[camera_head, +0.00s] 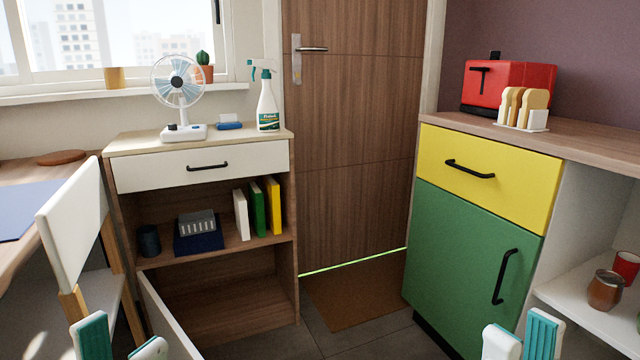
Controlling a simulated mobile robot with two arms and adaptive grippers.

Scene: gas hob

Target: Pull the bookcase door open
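The wooden bookcase (287,285) stands left of the brown room door, with a white drawer on top, an open shelf and an open lower compartment. A pale door panel (164,320) is hinged at its lower left and stands swung outward toward me, seen nearly edge-on. The lower compartment is exposed and looks empty. The panel's near end is cut off by the picture's bottom edge. My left gripper (120,346) is open at the bottom left, just left of the panel; contact cannot be told. My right gripper (523,344) is open at the bottom right, before the green cabinet door.
A white chair (75,225) and a desk (20,195) crowd the left. A green cabinet door (465,265) under a yellow drawer (485,175) stands at right. Books (258,208) fill part of the shelf. A fan (180,90) and spray bottle (268,105) stand on top.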

